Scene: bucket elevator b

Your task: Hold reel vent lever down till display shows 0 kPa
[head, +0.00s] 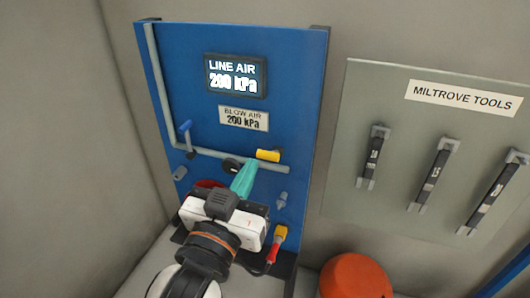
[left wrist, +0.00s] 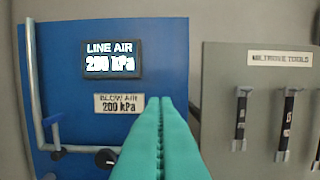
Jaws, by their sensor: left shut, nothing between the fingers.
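The lit display (head: 235,76) on the blue panel reads LINE AIR 200 kPa; it also shows in the left wrist view (left wrist: 111,60). My left gripper (head: 250,165) has teal fingers pressed together with nothing between them. Its fingertips (left wrist: 160,101) are in front of the panel, just below a yellow handle (head: 268,155) on the grey pipe; I cannot tell whether they touch it. A black round knob (head: 230,165) is left of the fingers. A blue-handled valve (head: 186,128) is further left. I cannot tell which part is the reel vent lever. A red round part (head: 207,184) is mostly hidden behind my gripper.
A plate (head: 244,118) reads BLOW AIR 200 kPa. A yellow and red air fitting (head: 277,243) hangs low at the panel's right. A grey tool board (head: 400,110) with black tools is at the right. An orange round object (head: 355,277) stands below it.

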